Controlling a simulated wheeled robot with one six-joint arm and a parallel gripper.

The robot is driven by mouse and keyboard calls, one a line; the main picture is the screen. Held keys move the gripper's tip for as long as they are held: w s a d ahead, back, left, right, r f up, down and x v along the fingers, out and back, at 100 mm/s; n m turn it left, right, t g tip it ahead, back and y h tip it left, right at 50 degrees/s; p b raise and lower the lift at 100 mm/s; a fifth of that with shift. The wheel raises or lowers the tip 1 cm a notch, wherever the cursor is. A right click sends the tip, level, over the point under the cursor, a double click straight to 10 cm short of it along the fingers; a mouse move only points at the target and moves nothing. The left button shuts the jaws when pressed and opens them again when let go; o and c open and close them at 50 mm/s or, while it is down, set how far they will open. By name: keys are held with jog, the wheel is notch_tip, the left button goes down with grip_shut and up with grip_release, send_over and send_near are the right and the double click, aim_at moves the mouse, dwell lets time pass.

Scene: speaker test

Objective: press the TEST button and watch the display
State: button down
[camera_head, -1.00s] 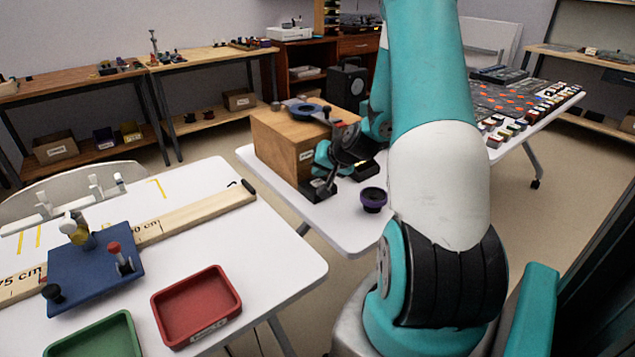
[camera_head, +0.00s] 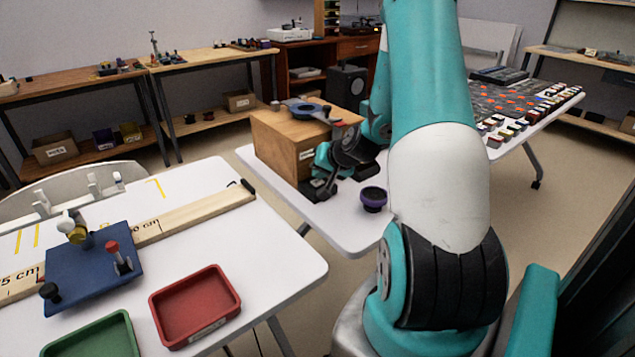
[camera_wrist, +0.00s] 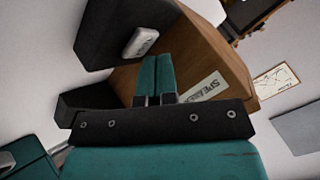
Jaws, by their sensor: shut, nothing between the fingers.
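A wooden box (camera_head: 283,148) stands on the white table with a blue ring on top. In the wrist view its brown side (camera_wrist: 225,62) carries a white label reading "SPEAKER", partly hidden. A dark block (camera_wrist: 112,27) beside it bears a small white rounded piece (camera_wrist: 140,42) with unreadable marks; I cannot tell if this is the TEST button. My gripper (camera_head: 321,186) is low in front of the box. In the wrist view the teal fingers of my gripper (camera_wrist: 157,60) are together and empty, their tips just below the white piece. Contact cannot be told. I cannot make out a display.
A purple-rimmed dark cup (camera_head: 373,199) stands right of my gripper, near the table edge. A nearer white table holds a red tray (camera_head: 196,305), a green tray (camera_head: 95,340) and a blue board (camera_head: 92,275). A table of small parts (camera_head: 520,105) lies behind my arm.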

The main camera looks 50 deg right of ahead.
aim_at(314, 139)
jog(key=shift+f+b, duration=0.35)
jog(key=shift+f, duration=0.1)
dwell(0.3)
jog(key=shift+r, duration=0.1)
dwell(0.3)
jog(key=shift+r+p, duration=0.7)
jog(key=shift+r, duration=0.1)
notch_tip(314, 139, up, 5)
jog(key=p, duration=0.4)
dwell(0.7)
